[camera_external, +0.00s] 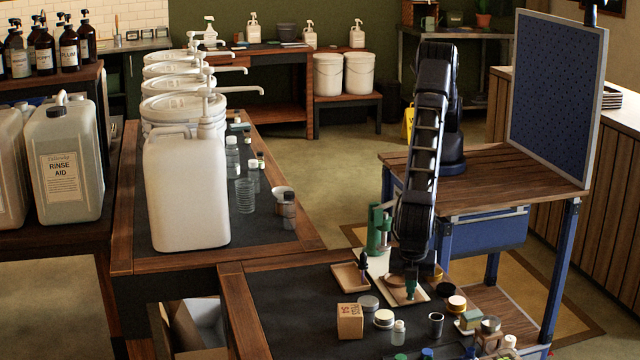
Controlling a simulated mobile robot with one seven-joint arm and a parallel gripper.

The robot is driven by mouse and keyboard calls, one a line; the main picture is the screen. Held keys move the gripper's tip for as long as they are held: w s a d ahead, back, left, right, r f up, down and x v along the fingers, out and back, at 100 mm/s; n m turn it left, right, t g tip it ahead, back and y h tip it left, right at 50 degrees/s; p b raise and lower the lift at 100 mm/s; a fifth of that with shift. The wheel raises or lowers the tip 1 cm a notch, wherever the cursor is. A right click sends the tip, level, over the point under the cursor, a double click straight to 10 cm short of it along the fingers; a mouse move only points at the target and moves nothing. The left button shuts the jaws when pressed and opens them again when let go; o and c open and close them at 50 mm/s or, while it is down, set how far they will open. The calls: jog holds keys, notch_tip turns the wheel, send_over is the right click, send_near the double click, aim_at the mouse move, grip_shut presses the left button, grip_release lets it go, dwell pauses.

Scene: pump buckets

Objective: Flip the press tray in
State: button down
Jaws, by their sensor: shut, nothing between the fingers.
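A small green press (378,228) stands on a pale base near the back edge of the front table. A small wooden tray (346,277) with a dark-handled item in it lies to the left of the press's base. Another light tray (398,301) lies in front of the press, under my gripper. I cannot tell which of these is the press tray. My gripper (411,272) points down just above the light tray, to the right of the press, with a green piece (411,288) below it. My gripper is shut and empty. The fingertips are small and dark; contact with the tray is unclear.
A cardboard box (350,321), jars and small bottles crowd the front table (285,300), whose left part is clear. A large white jug (187,190) and pump buckets (182,108) stand on the left bench. A blue pegboard workbench (480,180) stands behind on the right.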

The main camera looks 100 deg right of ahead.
jog(key=shift+d, duration=0.15)
send_over(391, 291)
jog(key=s+d, duration=0.2)
jog(key=d, duration=0.2)
dwell(0.4)
jog(key=shift+a, duration=0.1)
jog(key=a, duration=0.1)
jog(key=w+a, duration=0.1)
jog(key=w+a+r, duration=0.1)
jog(key=a, duration=0.1)
jog(key=shift+r, duration=0.1)
jog(key=v, duration=0.9)
jog(key=shift+r, duration=0.3)
